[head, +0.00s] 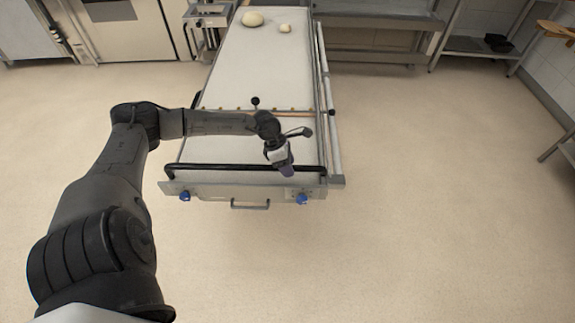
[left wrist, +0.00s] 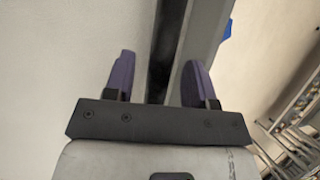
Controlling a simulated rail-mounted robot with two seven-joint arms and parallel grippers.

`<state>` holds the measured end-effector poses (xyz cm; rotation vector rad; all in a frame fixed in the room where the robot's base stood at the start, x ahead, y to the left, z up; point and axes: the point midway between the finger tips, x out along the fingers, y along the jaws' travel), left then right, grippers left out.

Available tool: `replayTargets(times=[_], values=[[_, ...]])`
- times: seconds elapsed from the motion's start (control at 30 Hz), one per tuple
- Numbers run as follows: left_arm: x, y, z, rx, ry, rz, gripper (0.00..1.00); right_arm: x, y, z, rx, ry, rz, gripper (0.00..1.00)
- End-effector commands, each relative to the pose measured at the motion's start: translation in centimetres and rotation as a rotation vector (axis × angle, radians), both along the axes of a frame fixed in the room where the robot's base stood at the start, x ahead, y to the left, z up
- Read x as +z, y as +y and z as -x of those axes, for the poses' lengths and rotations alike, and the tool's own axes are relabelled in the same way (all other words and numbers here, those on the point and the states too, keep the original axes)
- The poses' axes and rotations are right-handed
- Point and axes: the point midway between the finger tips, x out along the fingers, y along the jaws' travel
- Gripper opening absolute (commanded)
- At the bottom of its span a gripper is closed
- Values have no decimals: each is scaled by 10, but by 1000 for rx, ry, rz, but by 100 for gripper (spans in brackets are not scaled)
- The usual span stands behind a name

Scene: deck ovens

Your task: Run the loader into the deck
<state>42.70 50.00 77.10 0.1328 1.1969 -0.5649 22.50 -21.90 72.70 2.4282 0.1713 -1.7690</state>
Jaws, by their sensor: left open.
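The loader (head: 262,80) is a long, pale-belted table running away from me, with a black push bar (head: 225,168) across its near end. A large round dough piece (head: 252,19) and a smaller one (head: 285,29) lie on the far end of its belt. My left gripper (head: 287,170) is over the near end, by the right part of the bar. In the left wrist view its two purple fingers (left wrist: 158,75) are apart, with the black bar (left wrist: 165,45) showing between them. I cannot tell whether they touch it. My right gripper is not in view.
A small grey handle (head: 250,206) and blue knobs (head: 302,198) are on the loader's front panel. A wheeled stand (head: 208,20) is close to the loader's far left. Steel shelving (head: 480,45) stands at the back right. The floor (head: 430,190) to the right is clear.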

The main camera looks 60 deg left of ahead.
Motion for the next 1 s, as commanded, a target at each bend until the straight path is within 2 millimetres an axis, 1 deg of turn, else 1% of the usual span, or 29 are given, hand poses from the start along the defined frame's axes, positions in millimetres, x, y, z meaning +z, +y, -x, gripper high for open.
replayTargets(times=[0.2,0.73,1.0], values=[[0,0,0,0,0,0,51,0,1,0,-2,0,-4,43],[0,0,0,0,0,1,0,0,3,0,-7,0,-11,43],[0,0,0,1,0,0,0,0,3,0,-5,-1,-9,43]])
